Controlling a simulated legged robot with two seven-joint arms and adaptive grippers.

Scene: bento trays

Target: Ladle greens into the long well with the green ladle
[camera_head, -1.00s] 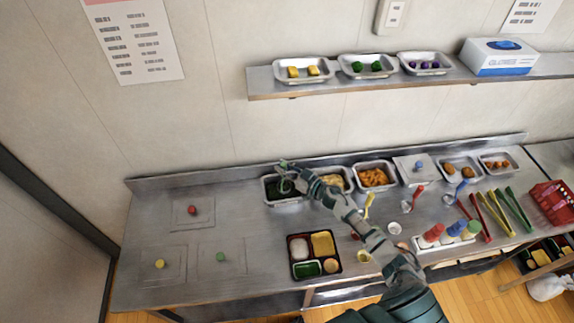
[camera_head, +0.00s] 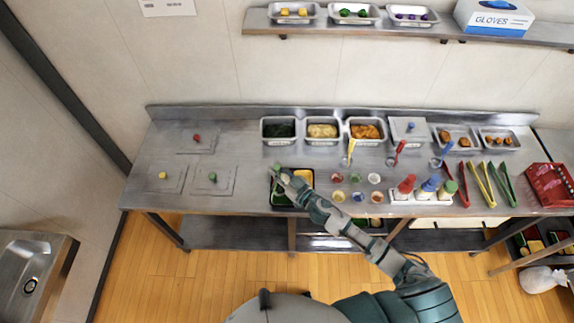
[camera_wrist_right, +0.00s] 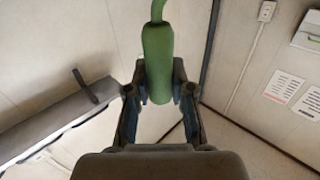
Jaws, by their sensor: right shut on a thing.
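The green ladle (camera_wrist_right: 157,62) stands with its handle upright between the fingers of my right gripper (camera_wrist_right: 158,88) in the wrist view, and its bowl is out of that view. In the head view my right gripper (camera_head: 282,175) is over the left part of the dark bento tray (camera_head: 272,198). The gripper and forearm hide much of the tray, including most of its wells; a yellow filling shows at its upper right. The steel pan of dark greens (camera_head: 280,141) stands behind the tray at the back of the counter. My left gripper is out of view.
Pans of pale yellow food (camera_head: 322,141) and orange food (camera_head: 366,142) stand right of the greens. Yellow (camera_head: 349,152), red (camera_head: 397,153) and blue ladles (camera_head: 442,154), small cups and bottles (camera_head: 428,188) fill the counter to the right. The counter left of the tray has free room.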

